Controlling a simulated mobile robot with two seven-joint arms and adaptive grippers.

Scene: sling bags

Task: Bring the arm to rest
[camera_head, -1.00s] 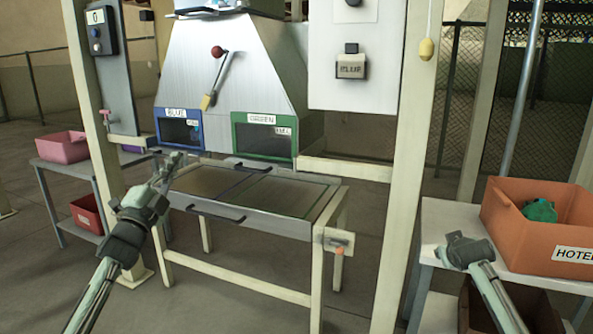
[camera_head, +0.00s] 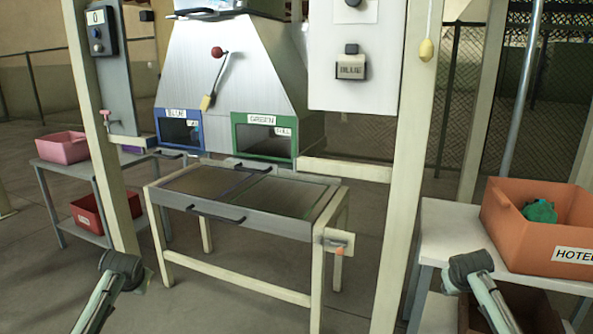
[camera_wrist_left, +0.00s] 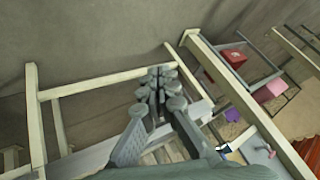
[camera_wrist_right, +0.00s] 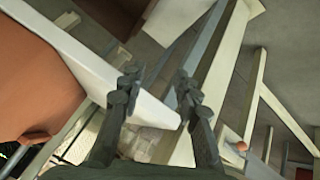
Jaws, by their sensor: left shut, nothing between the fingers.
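My left arm (camera_head: 112,280) is low at the left of the head view, in front of the left post and apart from the table. My left gripper (camera_wrist_left: 158,88) is shut and empty in the left wrist view, its fingers together, with the table frame seen beyond it. My right arm (camera_head: 476,279) is low at the right of the head view, in front of the side table. My right gripper (camera_wrist_right: 157,88) is open in the right wrist view, with nothing seen between its spread fingers.
The machine table (camera_head: 240,215) with handled drawers stands at the centre. A white side table (camera_head: 440,230) holds an orange bin (camera_head: 510,225) with a green item (camera_head: 540,211). A pink bin (camera_head: 62,148) and a red bin (camera_head: 90,213) stand on the left shelf. Posts flank the machine.

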